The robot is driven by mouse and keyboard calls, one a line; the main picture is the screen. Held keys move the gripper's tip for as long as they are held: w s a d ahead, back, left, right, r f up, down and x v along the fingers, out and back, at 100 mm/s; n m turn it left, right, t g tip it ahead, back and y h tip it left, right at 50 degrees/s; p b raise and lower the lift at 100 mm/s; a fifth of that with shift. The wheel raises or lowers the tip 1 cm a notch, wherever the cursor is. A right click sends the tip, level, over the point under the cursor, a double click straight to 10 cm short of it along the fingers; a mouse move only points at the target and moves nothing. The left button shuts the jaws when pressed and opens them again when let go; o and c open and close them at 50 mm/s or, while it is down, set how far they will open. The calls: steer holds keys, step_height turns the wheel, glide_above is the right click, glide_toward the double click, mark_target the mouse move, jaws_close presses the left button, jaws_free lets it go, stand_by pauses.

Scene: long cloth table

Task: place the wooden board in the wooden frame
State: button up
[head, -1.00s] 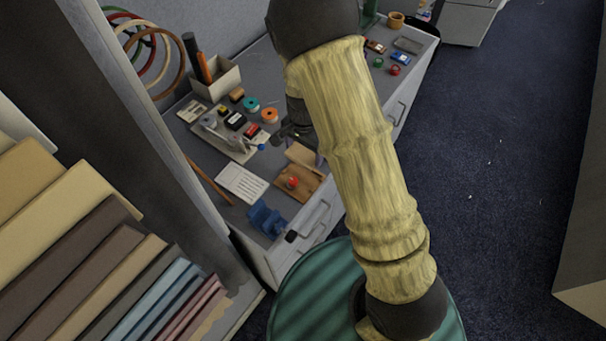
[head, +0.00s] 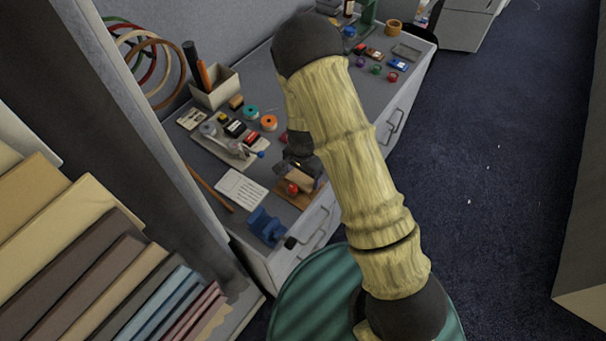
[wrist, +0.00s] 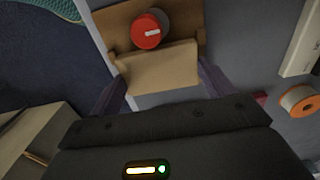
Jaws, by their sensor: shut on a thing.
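The light tan wooden board (wrist: 158,70) is between the fingers of my gripper (wrist: 162,78), which is shut on it. A darker brown wooden piece with a red knob (wrist: 147,31), seemingly the wooden frame (wrist: 121,28), lies just beyond the board and partly behind it in the wrist view. In the head view the board (head: 303,179) is over the brown frame (head: 302,201), close to the red knob. My gripper (head: 303,168) is partly hidden there by my arm. I cannot tell whether the board touches the frame.
A blue holder (head: 266,227) and a white lined card (head: 240,188) lie to the left. A tray with small items (head: 228,147) and orange spool (head: 269,123) are behind. The desk's front edge with drawer handles is close to the frame.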

mark_target(303, 177)
steer(key=shift+f, duration=0.4)
steer(key=shift+f, duration=0.1)
steer(key=o, duration=1)
step_height(303, 177, up, 12)
steer(key=b, duration=0.1)
